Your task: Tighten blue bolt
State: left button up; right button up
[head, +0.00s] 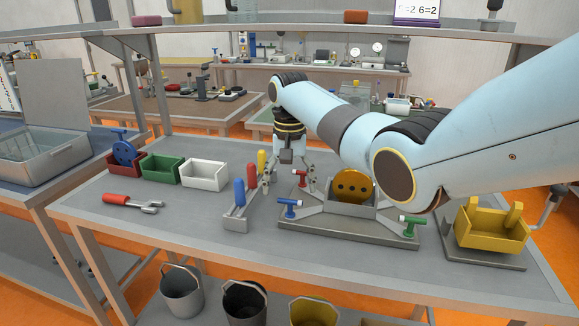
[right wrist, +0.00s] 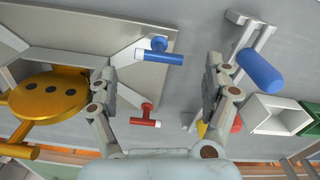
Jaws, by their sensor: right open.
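The blue bolt (head: 290,205), a T-shaped piece with a light end, sits at the near left corner of the grey fixture plate (head: 335,232). A red bolt (head: 300,178) sits behind it, and a green bolt (head: 410,219) at the right. A gold disc (head: 355,188) is in the middle. My right gripper (head: 277,172) is open and empty, left of the red bolt and behind the blue one. My left gripper is out of view.
A rack (head: 238,220) with blue, red and yellow handles stands close left of the fixture. Small red, green and white bins (head: 205,175) and a red-handled wrench (head: 130,202) are further left. A yellow bin (head: 490,232) is at the right. The table's front is clear.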

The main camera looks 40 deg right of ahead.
notch_tip(320, 180, up, 6)
jog(key=shift+f, duration=0.15)
dwell(0.5)
